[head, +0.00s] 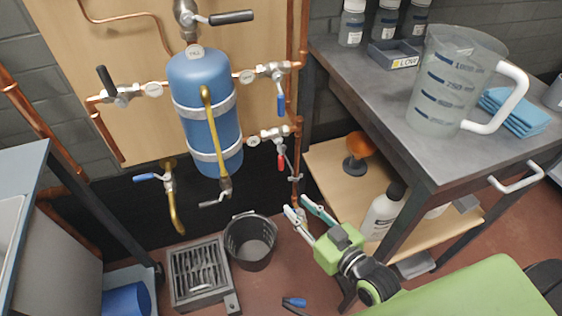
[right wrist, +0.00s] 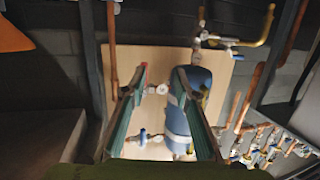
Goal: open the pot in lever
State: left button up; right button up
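A blue pot (head: 205,105) stands upright on the wooden panel, with copper pipes and several lever valves around it. I cannot tell which lever is the pot in lever. A black lever (head: 106,79) is on the left pipe and another black lever (head: 231,17) is above the pot. On the right are a blue lever (head: 281,104) and, lower, a red lever (head: 281,160). A grey lever (head: 213,202) sits under the pot. My right gripper (head: 298,204) is open and empty, below the red lever and apart from it. The right wrist view shows the pot (right wrist: 187,110) beyond its open fingers. My left gripper is out of view.
A metal table (head: 385,125) on the right holds a measuring jug (head: 445,95) and bottles. A white bottle (head: 383,212) stands on its lower shelf. A black bucket (head: 250,243) and a floor grate (head: 200,270) are below the pot. A yellow pipe (head: 214,130) runs down the pot's front.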

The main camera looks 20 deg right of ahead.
notch_tip(320, 180, up, 3)
jog(key=d+t, duration=0.2)
send_near(283, 164)
jog(key=w, duration=0.2)
pick_arm(q)
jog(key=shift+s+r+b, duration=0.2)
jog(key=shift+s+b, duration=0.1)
jog(key=shift+b, duration=0.8)
pick_arm(e)
jog(key=shift+m+h, duration=0.3)
jog(key=x, duration=0.9)
jog(key=shift+s+a+r, duration=0.1)
jog(key=shift+a, duration=0.3)
grip_shut()
